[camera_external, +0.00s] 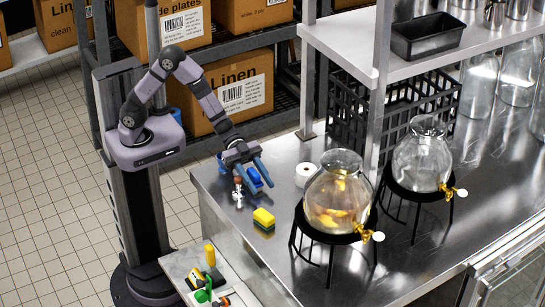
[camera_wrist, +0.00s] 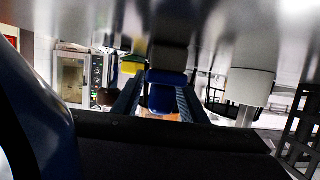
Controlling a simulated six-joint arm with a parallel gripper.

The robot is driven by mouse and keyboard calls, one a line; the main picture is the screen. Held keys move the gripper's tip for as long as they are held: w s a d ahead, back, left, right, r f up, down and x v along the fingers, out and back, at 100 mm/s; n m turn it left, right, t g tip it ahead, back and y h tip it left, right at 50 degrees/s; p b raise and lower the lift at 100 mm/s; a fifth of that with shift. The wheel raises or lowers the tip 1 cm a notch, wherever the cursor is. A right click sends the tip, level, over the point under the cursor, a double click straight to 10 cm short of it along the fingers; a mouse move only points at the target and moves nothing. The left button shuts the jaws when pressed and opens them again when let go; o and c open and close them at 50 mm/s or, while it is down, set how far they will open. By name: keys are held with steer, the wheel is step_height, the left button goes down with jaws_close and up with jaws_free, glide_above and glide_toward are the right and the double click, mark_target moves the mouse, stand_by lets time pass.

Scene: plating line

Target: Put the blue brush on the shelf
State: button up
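The blue brush (camera_external: 254,178) lies on the steel counter (camera_external: 290,165) near its left corner. My gripper (camera_external: 246,170) is low over the counter, pointing down, with its fingers spread at either side of the brush. In the wrist view the blue brush (camera_wrist: 167,98) sits between my two fingers (camera_wrist: 160,100), with a dark block-like part beside it. The fingers look open; I cannot tell whether either one touches the brush. The steel shelf (camera_external: 345,42) is above the counter, to the right of my gripper.
A small bottle (camera_external: 238,192) stands just left of the brush. A yellow-green sponge (camera_external: 264,219) lies nearby in front. A white roll (camera_external: 306,175) and glass dispensers (camera_external: 338,195) are to the right. A black tray (camera_external: 428,36) is on the shelf, whose front-left part is bare.

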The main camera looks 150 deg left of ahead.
steer(key=c, duration=0.8)
steer(key=shift+s+r, duration=0.15)
steer(key=shift+s+r, duration=0.6)
steer(key=shift+r, duration=0.05)
steer(key=v, duration=0.4)
steer(key=r+v, duration=0.1)
steer(key=v, duration=0.4)
steer(key=r+v, duration=0.1)
steer(key=v, duration=0.4)
steer(key=shift+w+r+p, duration=0.15)
steer(key=shift+w+p, duration=0.25)
steer(key=shift+w, duration=0.1)
